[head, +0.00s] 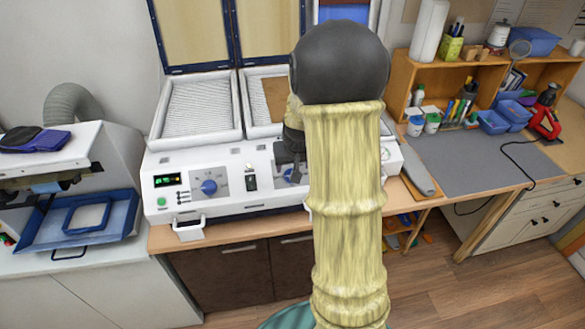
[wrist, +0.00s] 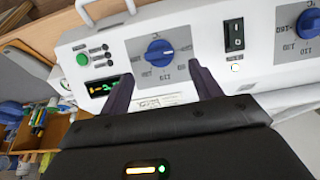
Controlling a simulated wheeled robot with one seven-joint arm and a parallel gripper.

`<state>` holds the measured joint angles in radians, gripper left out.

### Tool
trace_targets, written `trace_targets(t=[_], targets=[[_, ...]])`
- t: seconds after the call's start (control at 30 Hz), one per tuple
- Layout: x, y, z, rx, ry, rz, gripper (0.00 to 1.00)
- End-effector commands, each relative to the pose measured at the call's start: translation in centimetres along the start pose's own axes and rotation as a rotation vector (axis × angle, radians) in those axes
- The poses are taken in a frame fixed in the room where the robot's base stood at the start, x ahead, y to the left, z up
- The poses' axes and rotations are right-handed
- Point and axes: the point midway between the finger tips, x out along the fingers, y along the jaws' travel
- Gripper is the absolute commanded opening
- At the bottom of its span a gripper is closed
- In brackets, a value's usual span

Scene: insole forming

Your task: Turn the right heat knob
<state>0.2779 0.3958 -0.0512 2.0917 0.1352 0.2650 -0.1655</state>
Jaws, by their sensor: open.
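The right heat knob (wrist: 159,53) is a round blue dial with a white pointer on a marked scale. The wrist view shows the panel upside down, so its left side is the machine's right side. My gripper (wrist: 161,78) is open and empty, its two dark fingers apart, with the knob just beyond and between the tips. I cannot tell any contact. In the head view my gripper (head: 291,160) is over the right part of the panel, and my arm and fingers hide most of the right knob. The left heat knob (head: 209,187) is clear, and shows at the wrist view's right edge (wrist: 308,22).
A black rocker switch (head: 251,178) sits between the knobs. The white machine (head: 230,205) has open lids and trays (head: 200,105) behind the panel. A handle (head: 190,228) juts from its front. A grey mat (head: 470,160) and shelves (head: 470,85) are at right.

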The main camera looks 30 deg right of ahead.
Motion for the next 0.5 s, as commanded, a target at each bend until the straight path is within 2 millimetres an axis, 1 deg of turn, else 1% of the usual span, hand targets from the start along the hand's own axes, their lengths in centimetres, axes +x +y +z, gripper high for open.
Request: trace_targets(t=[0.1, 0.3, 0.4, 0.5], targets=[[1.6, 0.0, 0.0, 0.001, -0.004, -0.001, 0.64], [3.9, -0.1, -0.1, -0.001, -0.002, -0.001, 0.64], [4.6, -0.1, 0.0, -0.001, -0.001, -0.001, 0.64], [4.9, 0.0, 0.0, 0.000, 0.001, -0.001, 0.64]])
